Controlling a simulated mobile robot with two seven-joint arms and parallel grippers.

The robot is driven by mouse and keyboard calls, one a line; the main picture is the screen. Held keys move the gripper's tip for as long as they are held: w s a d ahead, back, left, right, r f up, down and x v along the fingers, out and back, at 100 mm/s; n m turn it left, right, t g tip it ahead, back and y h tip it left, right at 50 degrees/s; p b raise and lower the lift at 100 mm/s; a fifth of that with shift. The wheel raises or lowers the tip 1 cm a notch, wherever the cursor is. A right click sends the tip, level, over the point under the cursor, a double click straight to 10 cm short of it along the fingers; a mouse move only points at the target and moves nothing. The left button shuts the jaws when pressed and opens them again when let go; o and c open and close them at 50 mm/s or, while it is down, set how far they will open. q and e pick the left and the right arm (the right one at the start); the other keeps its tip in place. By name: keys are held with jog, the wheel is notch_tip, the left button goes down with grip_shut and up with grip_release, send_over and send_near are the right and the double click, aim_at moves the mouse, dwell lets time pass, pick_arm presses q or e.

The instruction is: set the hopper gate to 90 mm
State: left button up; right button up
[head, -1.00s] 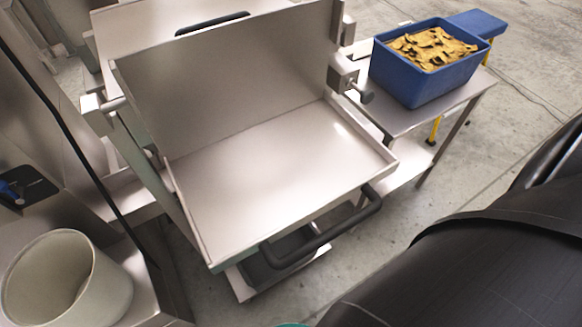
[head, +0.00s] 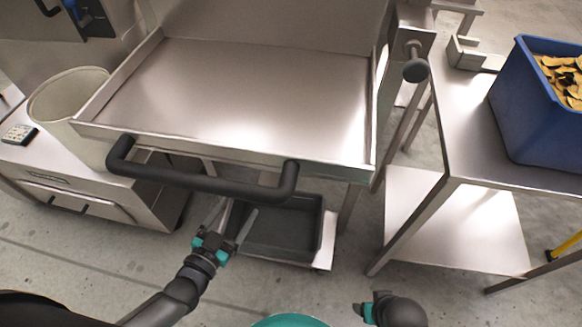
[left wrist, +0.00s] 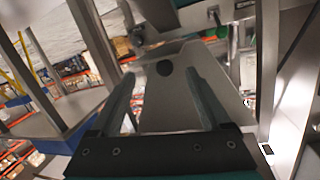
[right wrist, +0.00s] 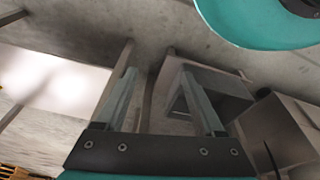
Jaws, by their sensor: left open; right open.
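A wide steel tray (head: 250,95) with an upright steel back panel (head: 280,18) fills the middle of the head view. A black bar handle (head: 200,185) runs along its front edge. A dark round knob (head: 416,70) sits on a steel bracket at its right side. Which part is the hopper gate, and any millimetre scale, I cannot make out. My left gripper (head: 232,216) is open and empty, below the handle in the head view. My right gripper (head: 362,312) is at the bottom edge; its open, empty fingers show in the right wrist view (right wrist: 160,82).
A black bin (head: 285,232) stands beneath the tray. A steel table (head: 470,150) with a blue crate (head: 535,120) of yellow-brown pieces is at right. A whitish bucket (head: 60,100) and a small keypad (head: 19,134) are at left. Bare floor lies in front.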

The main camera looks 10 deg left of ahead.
pick_arm(q)
jog(key=shift+t, duration=0.9)
jog(key=b+x, duration=0.2)
jog(key=x, duration=0.3)
jog(key=r+b+x, duration=0.1)
jog(key=b+x, duration=0.1)
jog(key=x, duration=0.2)
jog(key=r+b+x, duration=0.1)
jog(key=b+x, duration=0.1)
jog(key=x, duration=0.3)
jog(key=shift+w+d+r, duration=0.25)
jog(key=shift+w+d, duration=0.05)
jog(key=shift+d, duration=0.15)
jog(key=shift+w+d, duration=0.15)
jog(key=shift+w, duration=0.55)
pick_arm(e)
jog(key=w+r+t, duration=0.2)
jog(key=w+r, duration=0.1)
jog(key=r, duration=0.9)
jog(key=shift+a, duration=0.15)
pick_arm(q)
jog(key=shift+r, duration=0.1)
jog(key=shift+c, duration=0.3)
pick_arm(e)
jog(key=shift+w, duration=0.1)
pick_arm(q)
grip_shut()
